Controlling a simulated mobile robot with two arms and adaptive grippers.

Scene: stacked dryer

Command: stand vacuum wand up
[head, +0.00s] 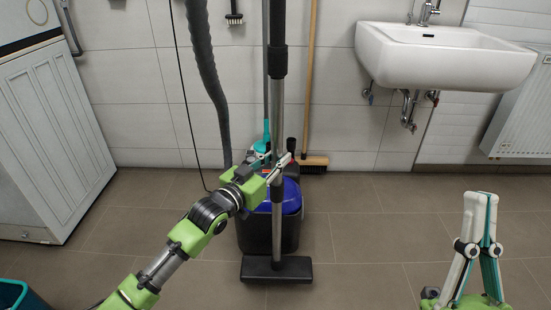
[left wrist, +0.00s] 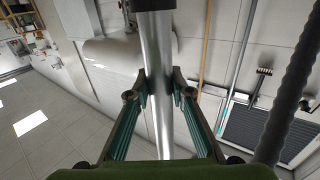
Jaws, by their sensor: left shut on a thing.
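The vacuum wand (head: 277,110) is a metal tube with a dark upper sleeve. It stands upright in the head view, its flat black floor head (head: 276,270) on the tiles. My left gripper (head: 278,168) is shut on the tube at about mid-height, in front of the blue and black vacuum body. In the left wrist view the shiny tube (left wrist: 162,115) passes between the fingertips of my left gripper (left wrist: 160,88). The wand's top is cut off in the head view. My right gripper (head: 482,198) is shut and empty, pointing up, apart from the wand.
The vacuum body (head: 290,195) stands behind the wand. A grey hose (head: 205,70) hangs to the left. A broom (head: 312,90) leans on the wall. A sink (head: 440,52) and radiator (head: 525,110) are at right, a white appliance (head: 50,130) at left. The right-hand floor is clear.

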